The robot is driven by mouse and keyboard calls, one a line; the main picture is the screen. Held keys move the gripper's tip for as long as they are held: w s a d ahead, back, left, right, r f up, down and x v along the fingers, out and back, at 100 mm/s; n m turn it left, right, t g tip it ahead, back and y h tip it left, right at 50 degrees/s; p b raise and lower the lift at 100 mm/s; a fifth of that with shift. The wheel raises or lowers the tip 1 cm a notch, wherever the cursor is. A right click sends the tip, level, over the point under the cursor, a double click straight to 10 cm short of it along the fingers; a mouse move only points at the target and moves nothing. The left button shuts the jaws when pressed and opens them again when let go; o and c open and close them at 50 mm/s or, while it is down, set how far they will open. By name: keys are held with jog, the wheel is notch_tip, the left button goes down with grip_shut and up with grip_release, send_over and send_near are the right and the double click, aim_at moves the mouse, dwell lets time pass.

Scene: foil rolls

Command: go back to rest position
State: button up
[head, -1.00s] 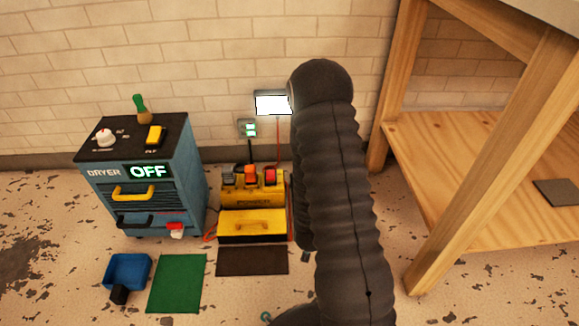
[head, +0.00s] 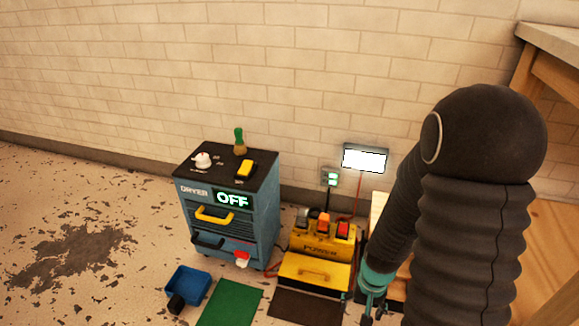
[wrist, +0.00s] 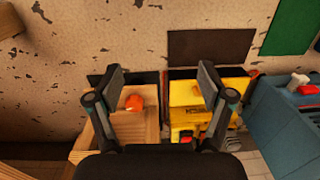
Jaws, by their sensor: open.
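My gripper (wrist: 160,75) is open and empty in the wrist view, with its two fingers spread wide apart. Nothing lies between the fingertips but bare floor and the edges of things below. In the head view my gripper (head: 373,308) hangs low at the bottom, just right of the yellow power machine (head: 318,262), partly cut off by the picture edge. The arm bends down at the right of that view. In the wrist view the yellow machine (wrist: 190,92) is beyond the right finger, and a wooden box (wrist: 150,125) with an orange object (wrist: 134,103) is beyond the left.
A blue dryer cabinet (head: 232,232) reading OFF stands left of the machine. A blue bin (head: 190,284), a green mat (head: 230,304) and a dark brown mat (head: 305,306) lie in front. A wooden table (head: 560,70) is at right. The floor at left is clear.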

jog(key=s+a+r+n+t+p, duration=0.1)
jog(key=s+r+t+p, duration=0.1)
jog(key=r, duration=1.1)
jog(key=s+r+n+t+p, duration=0.1)
jog(key=s+r+t+p, duration=0.1)
jog(key=r, duration=1.1)
jog(key=s+a+r+n+t+p, duration=0.1)
jog(key=s+r+p, duration=0.2)
jog(key=r, duration=1)
jog(key=shift+s+a+r+t+h+p, duration=0.15)
jog(key=shift+s+a+t+h+p, duration=0.2)
jog(key=shift+s, duration=0.7)
